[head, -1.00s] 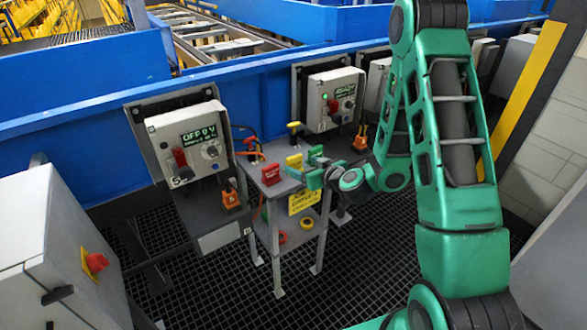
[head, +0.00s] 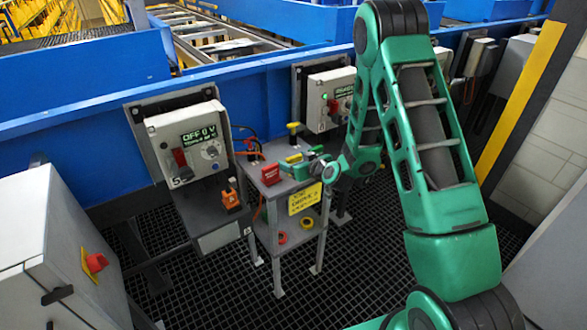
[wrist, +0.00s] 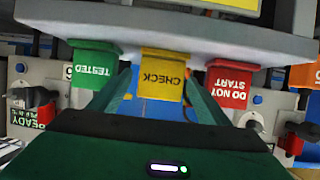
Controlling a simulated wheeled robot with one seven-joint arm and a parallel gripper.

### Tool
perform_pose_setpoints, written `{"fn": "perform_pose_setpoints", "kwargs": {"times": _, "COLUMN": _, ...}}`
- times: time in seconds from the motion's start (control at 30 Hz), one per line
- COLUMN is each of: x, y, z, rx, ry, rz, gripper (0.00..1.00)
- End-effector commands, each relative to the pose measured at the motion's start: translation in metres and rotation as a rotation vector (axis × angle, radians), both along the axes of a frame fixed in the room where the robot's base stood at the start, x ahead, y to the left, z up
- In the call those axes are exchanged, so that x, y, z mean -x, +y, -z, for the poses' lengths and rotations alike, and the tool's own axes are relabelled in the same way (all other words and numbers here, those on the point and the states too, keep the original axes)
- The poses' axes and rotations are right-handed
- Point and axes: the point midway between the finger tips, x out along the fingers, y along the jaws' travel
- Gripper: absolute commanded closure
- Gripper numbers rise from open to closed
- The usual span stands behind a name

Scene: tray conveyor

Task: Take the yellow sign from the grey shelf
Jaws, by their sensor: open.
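The grey shelf (head: 262,187) is a small stand by the conveyor's blue side. In the wrist view, upside down, a yellow CHECK sign (wrist: 162,72) stands at the shelf edge (wrist: 250,38), between a green TESTED sign (wrist: 94,62) and a red DO NOT START sign (wrist: 228,83). My gripper (head: 298,163) is at the shelf top in the head view, where it largely hides the yellow sign. In the wrist view my gripper (wrist: 160,88) is open, one finger on each side of the yellow sign. I cannot tell whether they touch it.
A yellow placard (head: 305,199) hangs on the shelf's front. Red (head: 282,238) and yellow (head: 307,223) rings lie on the lower level. A control box (head: 190,142) with an orange padlock (head: 231,197) below stands left. A grey cabinet (head: 45,250) is front left; the grating floor between is clear.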

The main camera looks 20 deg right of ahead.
Motion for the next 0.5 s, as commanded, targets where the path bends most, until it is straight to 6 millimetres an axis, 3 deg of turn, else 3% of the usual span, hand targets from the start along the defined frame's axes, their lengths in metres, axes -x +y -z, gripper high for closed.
{"fn": "perform_pose_setpoints", "kwargs": {"times": 0.03, "x": 0.0001, "y": 0.0000, "z": -0.0001, "rx": 0.000, "ry": 0.000, "rz": 0.000, "gripper": 0.30}}
{"fn": "perform_pose_setpoints", "kwargs": {"times": 0.23, "x": 0.0002, "y": 0.0002, "z": -0.0002, "rx": 0.000, "ry": 0.000, "rz": 0.000, "gripper": 0.77}}
{"fn": "perform_pose_setpoints", "kwargs": {"times": 0.5, "x": 0.0000, "y": 0.0002, "z": -0.0009, "rx": 0.000, "ry": -0.001, "rz": 0.000, "gripper": 0.77}}
